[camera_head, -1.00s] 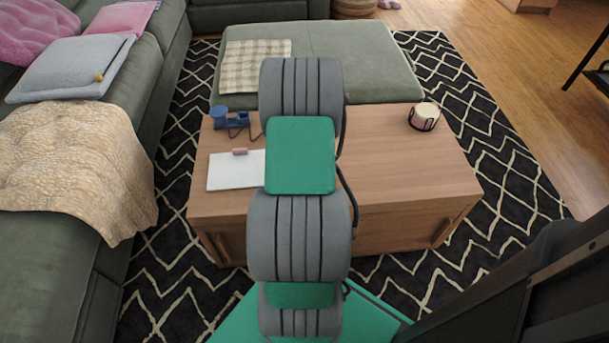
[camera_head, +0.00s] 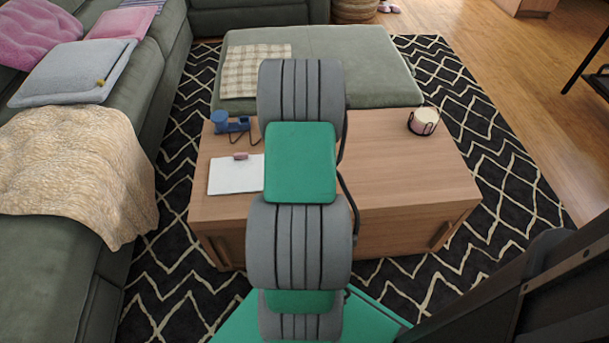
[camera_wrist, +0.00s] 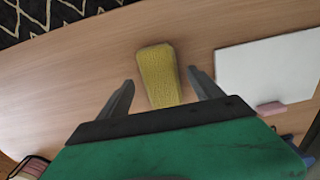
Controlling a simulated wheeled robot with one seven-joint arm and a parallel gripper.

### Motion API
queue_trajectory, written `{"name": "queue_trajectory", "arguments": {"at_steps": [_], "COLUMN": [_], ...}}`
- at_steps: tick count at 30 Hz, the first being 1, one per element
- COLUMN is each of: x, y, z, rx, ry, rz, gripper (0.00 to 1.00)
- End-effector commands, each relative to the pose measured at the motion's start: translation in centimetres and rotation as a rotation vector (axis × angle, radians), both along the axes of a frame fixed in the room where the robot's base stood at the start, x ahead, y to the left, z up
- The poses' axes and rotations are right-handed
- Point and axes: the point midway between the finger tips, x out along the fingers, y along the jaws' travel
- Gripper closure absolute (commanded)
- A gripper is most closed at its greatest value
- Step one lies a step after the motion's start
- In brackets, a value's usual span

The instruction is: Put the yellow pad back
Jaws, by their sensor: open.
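The yellow pad (camera_wrist: 159,75) lies on the wooden coffee table (camera_wrist: 85,75) in the wrist view. It is a narrow yellow block with a rough-looking top. My gripper (camera_wrist: 160,88) is open, with one dark finger on each side of the pad. The near end of the pad is hidden behind the gripper's body. I cannot tell how high the fingers are above the table. In the head view the pad and gripper are hidden behind my arm, over the coffee table (camera_head: 400,165).
A white board (camera_head: 236,174) with a pink block (camera_head: 240,156) lies on the table's left, near a blue object (camera_head: 229,123). A candle in a wire holder (camera_head: 423,121) stands at the back right. A green sofa (camera_head: 60,270) runs along the left.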

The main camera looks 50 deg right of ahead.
Motion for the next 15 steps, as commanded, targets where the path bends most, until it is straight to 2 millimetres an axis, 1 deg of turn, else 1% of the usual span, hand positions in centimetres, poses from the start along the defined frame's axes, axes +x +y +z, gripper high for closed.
{"name": "queue_trajectory", "arguments": {"at_steps": [1,3,7,9,12,15], "x": [0.1,0.1,0.1,0.0,0.0,0.0], "y": [-0.1,-0.1,-0.1,-0.1,0.0,0.0], "z": [2.0,3.9,7.1,8.2,9.3,9.6], "rx": [-0.005,-0.004,-0.004,-0.002,-0.002,-0.002], "ry": [-0.003,-0.003,-0.003,-0.002,-0.001,-0.001], "rz": [0.0,0.0,0.0,0.0,0.0,0.001], "gripper": [0.25,0.25,0.25,0.25,0.25,0.25]}}
